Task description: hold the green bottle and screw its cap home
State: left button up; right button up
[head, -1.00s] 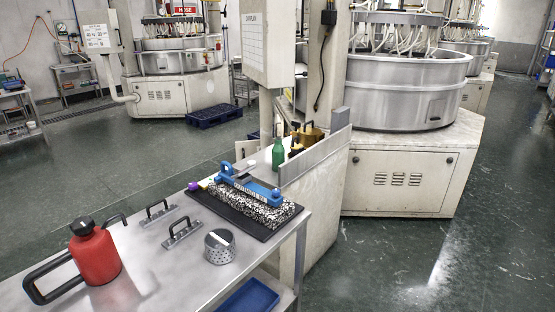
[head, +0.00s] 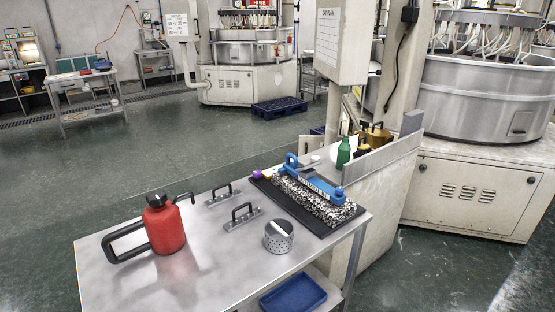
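The green bottle (head: 343,153) stands upright at the far end of the work area, behind the steel table's back right corner and beside a low grey panel. It is small in the view, and I cannot tell whether a cap sits on it. A small pale round thing (head: 315,158) lies to its left; I cannot tell if it is the cap. Neither of my grippers shows in the head view.
The steel table (head: 105,262) holds a red can (head: 164,226), two handled bars, a perforated cup (head: 279,238) and a black mat (head: 350,213) with a blue tool (head: 312,180). A brass pot (head: 376,136) stands by the bottle. Floor at left is clear.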

aim_at(345, 148)
jog(key=i+l+u, duration=0.15)
jog(key=u, duration=0.35)
jog(key=l+u, duration=0.45)
jog(key=i+l+u, duration=0.15)
jog(key=l+u, duration=0.15)
jog(key=u, duration=0.2)
jog(key=l+u, duration=0.3)
jog(key=u, duration=0.15)
jog(key=k+l+u, duration=0.15)
jog(key=l, duration=0.3)
jog(key=l+u, duration=0.1)
jog(key=l, duration=0.35)
jog(key=k+l+u, duration=0.15)
jog(key=l, duration=0.25)
jog(key=k+l+u, duration=0.15)
jog(key=l, duration=0.25)
jog(key=k+l+u, duration=0.1)
jog(key=l, duration=0.3)
jog(key=k+l+u, duration=0.15)
jog(key=l, duration=0.2)
jog(key=k+l, duration=0.2)
jog(key=l, duration=0.2)
jog(key=k+l, duration=0.25)
jog(key=l, duration=0.2)
jog(key=k+l, duration=0.2)
jog(key=l, duration=0.2)
jog(key=k+l, duration=0.2)
jog(key=l, duration=0.25)
